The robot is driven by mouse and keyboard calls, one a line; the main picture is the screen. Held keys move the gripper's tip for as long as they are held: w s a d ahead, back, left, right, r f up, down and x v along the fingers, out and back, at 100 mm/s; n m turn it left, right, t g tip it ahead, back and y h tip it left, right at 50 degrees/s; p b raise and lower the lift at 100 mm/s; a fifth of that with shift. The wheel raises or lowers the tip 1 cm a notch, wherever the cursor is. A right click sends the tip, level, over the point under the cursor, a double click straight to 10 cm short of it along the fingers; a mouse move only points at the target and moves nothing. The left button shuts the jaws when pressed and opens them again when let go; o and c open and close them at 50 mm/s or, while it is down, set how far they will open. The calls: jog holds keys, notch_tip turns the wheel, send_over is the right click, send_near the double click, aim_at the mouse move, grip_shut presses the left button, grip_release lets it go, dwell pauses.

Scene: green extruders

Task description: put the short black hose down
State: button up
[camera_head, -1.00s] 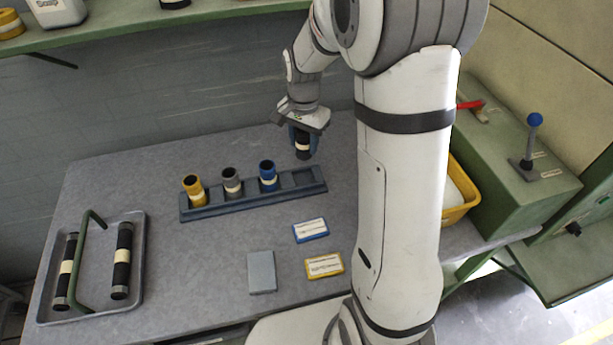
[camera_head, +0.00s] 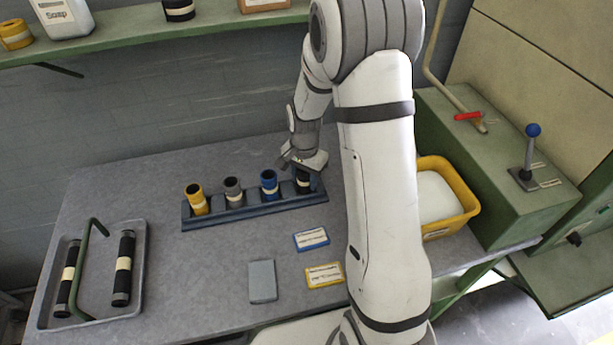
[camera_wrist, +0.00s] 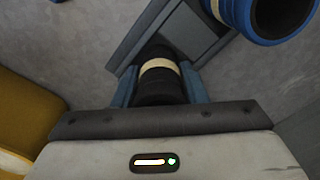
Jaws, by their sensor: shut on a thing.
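The short black hose (camera_head: 303,184) has a cream band and stands upright at the right end slot of the blue rack (camera_head: 232,213). In the wrist view the hose (camera_wrist: 160,85) sits between the blue fingers of my gripper (camera_wrist: 160,88), which is shut on it. My gripper (camera_head: 304,172) is above the rack's right end in the head view. I cannot tell whether the hose's foot touches the slot floor. The wrist view also shows the rack (camera_wrist: 195,30) beneath the hose.
Yellow (camera_head: 196,199), grey (camera_head: 234,192) and blue (camera_head: 269,184) short hoses stand in the rack to the left. A tray (camera_head: 95,275) with two long black hoses is at the left. A yellow bin (camera_head: 462,215) stands at the right. Cards lie in front of the rack.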

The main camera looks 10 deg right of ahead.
jog(key=shift+f, duration=0.15)
jog(key=o, duration=1)
jog(key=shift+o, duration=0.2)
notch_tip(320, 180, up, 12)
jog(key=s+r+n+t, duration=0.1)
jog(key=s+r+n, duration=0.3)
jog(key=s, duration=0.6)
jog(key=s+r+n+t, duration=0.2)
jog(key=s+r+n, duration=0.2)
jog(key=s, duration=0.7)
jog(key=shift+s+d+r+n+b, duration=0.2)
jog(key=shift+s+d+n+b, duration=0.05)
jog(key=shift+n+b, duration=0.25)
